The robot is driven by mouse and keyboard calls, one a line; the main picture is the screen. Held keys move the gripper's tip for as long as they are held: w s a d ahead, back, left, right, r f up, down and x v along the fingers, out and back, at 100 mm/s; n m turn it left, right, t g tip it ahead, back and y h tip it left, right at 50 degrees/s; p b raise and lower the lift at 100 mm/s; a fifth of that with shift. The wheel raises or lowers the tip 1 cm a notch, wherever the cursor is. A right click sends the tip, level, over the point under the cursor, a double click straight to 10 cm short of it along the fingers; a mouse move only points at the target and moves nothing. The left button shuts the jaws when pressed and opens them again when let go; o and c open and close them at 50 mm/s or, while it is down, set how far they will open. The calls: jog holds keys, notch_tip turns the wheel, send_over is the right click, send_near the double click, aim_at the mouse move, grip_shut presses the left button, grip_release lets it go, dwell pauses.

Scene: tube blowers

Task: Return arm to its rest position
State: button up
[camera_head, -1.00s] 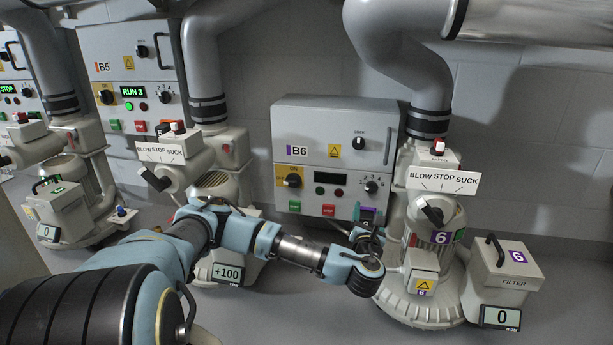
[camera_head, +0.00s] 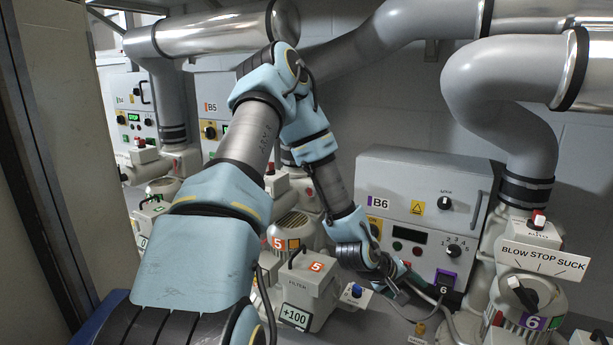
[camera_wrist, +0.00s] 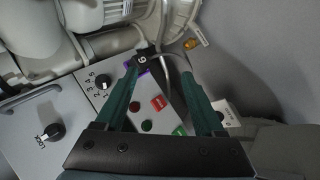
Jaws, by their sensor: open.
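My arm crosses the left and middle of the head view, raised in a bent shape. My gripper (camera_head: 392,290) hangs at its end, just in front of and below the grey control box B6 (camera_head: 385,178). In the wrist view its two dark green fingers (camera_wrist: 158,75) are spread apart, with nothing held between them. The B6 panel, with its red and green buttons and numbered dial, lies beyond the fingers there. A black plug marked 6 with a purple surround (camera_head: 444,283) sits at the box's lower right, apart from the gripper; it also shows in the wrist view (camera_wrist: 141,61).
Blower 6 (camera_head: 520,310) with its BLOW STOP SUCK plate stands at the right. Blower 5's filter box (camera_head: 305,280), reading +100, is close below my forearm. Thick grey pipes (camera_head: 490,90) run overhead. A pale panel (camera_head: 30,200) stands at the far left.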

jog(key=w+a+r+m+y, duration=0.15)
jog(key=a+r+y, duration=0.3)
jog(key=a, duration=0.85)
jog(key=s+a+r+m+g+y+p, duration=0.1)
jog(key=s+a+r+y, duration=0.1)
jog(key=s+a+r, duration=0.5)
jog(key=s+a+r+m+g+y+p, duration=0.1)
jog(key=s+a+r+y+p, duration=0.1)
jog(key=a+r, duration=0.8)
notch_tip(320, 180, up, 36)
jog(key=a+p, duration=0.1)
jog(key=p, duration=3.6)
jog(key=shift+a+p, duration=0.3)
jog(key=shift+s+r+n+h, duration=0.1)
jog(key=shift+n+h, duration=0.15)
